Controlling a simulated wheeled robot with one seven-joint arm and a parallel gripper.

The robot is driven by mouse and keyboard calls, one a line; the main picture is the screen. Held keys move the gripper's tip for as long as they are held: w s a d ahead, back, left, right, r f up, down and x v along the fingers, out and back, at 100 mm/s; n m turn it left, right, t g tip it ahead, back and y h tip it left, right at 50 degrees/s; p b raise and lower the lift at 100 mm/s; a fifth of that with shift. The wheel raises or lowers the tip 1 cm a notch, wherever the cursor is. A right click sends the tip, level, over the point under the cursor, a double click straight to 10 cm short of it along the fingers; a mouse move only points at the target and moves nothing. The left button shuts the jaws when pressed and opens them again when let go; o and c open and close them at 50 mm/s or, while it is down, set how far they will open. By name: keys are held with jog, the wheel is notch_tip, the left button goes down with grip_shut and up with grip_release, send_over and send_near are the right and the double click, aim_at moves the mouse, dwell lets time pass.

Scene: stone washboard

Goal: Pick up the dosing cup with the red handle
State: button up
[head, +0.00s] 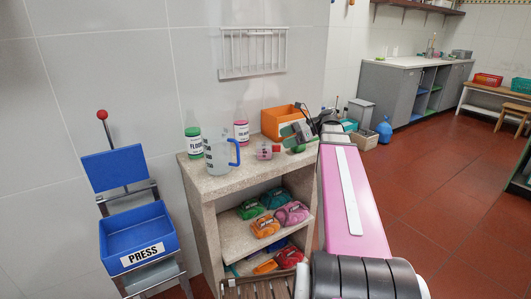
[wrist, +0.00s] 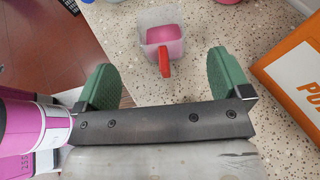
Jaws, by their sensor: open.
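The dosing cup (wrist: 160,24) is small and clear, with pink contents. Its red handle (wrist: 164,61) points down toward my gripper in the wrist view. In the head view the cup (head: 264,152) stands on the stone top, right of the jug, and the red handle is on its right side. In the head view my gripper (head: 296,132) is over the right part of the top, partly hidden by my arm.
A clear jug with a blue handle (head: 220,155), a green-labelled bottle (head: 193,146) and a pink-labelled bottle (head: 241,131) stand left of the cup. An orange box (head: 280,120) stands behind my gripper. Colourful bundles lie on the shelf (head: 232,246) below. Bare top surrounds the cup.

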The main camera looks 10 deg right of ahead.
aim_at(270, 143)
jog(key=shift+x, duration=3.4)
jog(key=c, duration=1)
